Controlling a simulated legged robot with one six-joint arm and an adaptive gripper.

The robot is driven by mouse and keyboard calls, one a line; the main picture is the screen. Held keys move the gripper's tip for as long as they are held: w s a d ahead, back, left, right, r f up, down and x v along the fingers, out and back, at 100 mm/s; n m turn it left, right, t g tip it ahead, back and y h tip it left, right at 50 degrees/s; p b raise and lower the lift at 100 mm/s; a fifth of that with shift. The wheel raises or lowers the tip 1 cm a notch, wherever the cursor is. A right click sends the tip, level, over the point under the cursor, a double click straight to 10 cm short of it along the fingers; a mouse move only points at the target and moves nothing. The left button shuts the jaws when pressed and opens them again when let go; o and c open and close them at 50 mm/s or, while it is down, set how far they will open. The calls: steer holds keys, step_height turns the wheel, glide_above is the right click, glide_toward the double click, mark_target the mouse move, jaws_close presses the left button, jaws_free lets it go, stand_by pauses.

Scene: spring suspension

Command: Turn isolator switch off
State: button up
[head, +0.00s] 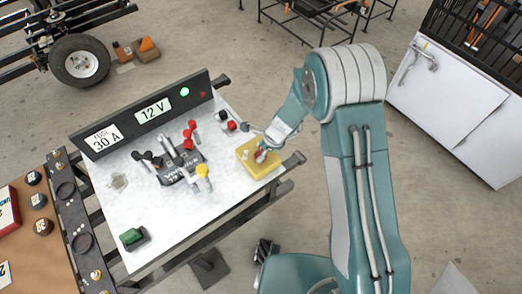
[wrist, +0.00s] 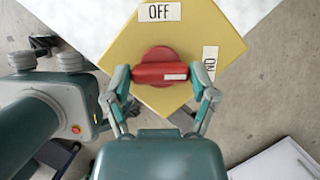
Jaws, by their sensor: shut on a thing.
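The isolator switch is a red knob (wrist: 158,70) on a yellow plate (wrist: 112,47) at the right side of the white bench top in the head view (head: 247,152). An OFF label (wrist: 159,12) is at the plate's top and an ON label (wrist: 209,62) at its right in the wrist view. The knob's bar lies across the picture, its white mark (wrist: 176,77) at the right end, on the ON label's side. My gripper (wrist: 163,80) is shut on the bar, one finger at each end. In the head view my gripper (head: 263,152) largely hides the knob.
A black panel (head: 147,113) with 12 V and 30 A signs and a green light stands along the bench's back edge. Several red and black connectors and levers (head: 180,160) stand left of the switch. A green block (head: 133,238) sits at the front left.

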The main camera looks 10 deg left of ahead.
steer(key=shift+w, duration=0.1)
steer(key=n+g, duration=0.1)
steer(key=n, duration=0.3)
steer(key=shift+w+n+g+h, duration=0.1)
steer(key=shift+n+g+h, duration=0.3)
steer(key=n+g+h, duration=0.1)
steer(key=n, duration=0.3)
steer(key=shift+a+n, duration=0.1)
steer(key=shift+n, duration=0.2)
steer(key=n, duration=0.2)
steer(key=n+g+h, duration=0.1)
steer(key=n, duration=0.1)
steer(key=shift+a+h, duration=0.1)
steer(key=shift+h, duration=0.2)
steer(key=shift+w+n+h, duration=0.1)
steer(key=shift+n+h, duration=0.6)
steer(key=shift+n, duration=1.4)
steer(key=o, duration=1)
steer(key=shift+a, duration=0.1)
